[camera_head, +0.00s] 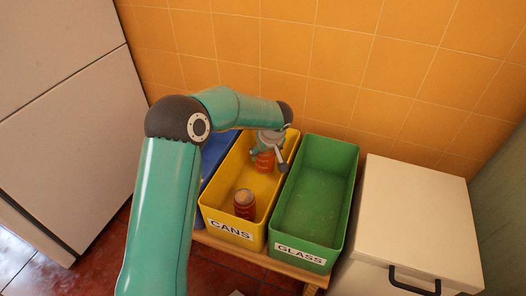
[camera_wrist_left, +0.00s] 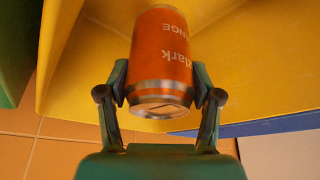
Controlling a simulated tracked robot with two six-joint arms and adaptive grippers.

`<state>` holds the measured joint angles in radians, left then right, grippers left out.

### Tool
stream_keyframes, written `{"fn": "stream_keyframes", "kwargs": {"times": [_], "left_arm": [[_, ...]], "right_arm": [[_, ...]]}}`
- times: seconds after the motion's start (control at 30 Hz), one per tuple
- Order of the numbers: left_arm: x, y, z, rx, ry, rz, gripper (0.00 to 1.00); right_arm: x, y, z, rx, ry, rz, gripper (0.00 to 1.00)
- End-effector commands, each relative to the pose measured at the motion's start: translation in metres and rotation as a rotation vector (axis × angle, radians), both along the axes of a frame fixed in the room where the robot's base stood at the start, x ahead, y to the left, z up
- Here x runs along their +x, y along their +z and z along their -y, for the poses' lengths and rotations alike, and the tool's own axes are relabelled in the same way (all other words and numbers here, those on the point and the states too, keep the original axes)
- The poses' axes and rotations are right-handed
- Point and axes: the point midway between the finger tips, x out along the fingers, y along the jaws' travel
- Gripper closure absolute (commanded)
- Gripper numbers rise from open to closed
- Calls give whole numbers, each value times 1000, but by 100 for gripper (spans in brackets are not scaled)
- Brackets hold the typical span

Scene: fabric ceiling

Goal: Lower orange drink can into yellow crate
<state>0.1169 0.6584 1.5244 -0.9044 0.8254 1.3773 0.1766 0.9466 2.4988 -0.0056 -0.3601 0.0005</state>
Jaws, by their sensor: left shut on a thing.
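The yellow crate (camera_head: 231,225), labelled CANS, stands between a blue crate and a green one. My left gripper (camera_head: 268,148) is over the back part of the yellow crate, shut on an orange drink can (camera_head: 265,161). In the left wrist view the can (camera_wrist_left: 161,55) sits between the two fingers of the gripper (camera_wrist_left: 160,92), its silver end towards my palm. The yellow crate's wall (camera_wrist_left: 235,70) shows around it. I cannot tell whether the can touches the crate floor. My right gripper is not in view.
Another can (camera_head: 244,204), reddish-orange, stands in the front part of the yellow crate. The green crate (camera_head: 318,190), labelled GLASS, is empty on the right. The blue crate (camera_head: 213,158) is partly hidden by my arm. A white box (camera_head: 420,210) stands further right. Orange tiles rise behind.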

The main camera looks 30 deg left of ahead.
Motion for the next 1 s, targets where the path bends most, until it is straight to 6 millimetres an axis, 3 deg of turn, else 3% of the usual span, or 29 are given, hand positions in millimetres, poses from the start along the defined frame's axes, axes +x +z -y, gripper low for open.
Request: {"fn": "stream_keyframes", "kwargs": {"times": [1.0], "left_arm": [[0,-16,-1,1,0,-1,53]], "right_arm": [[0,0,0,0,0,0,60]]}}
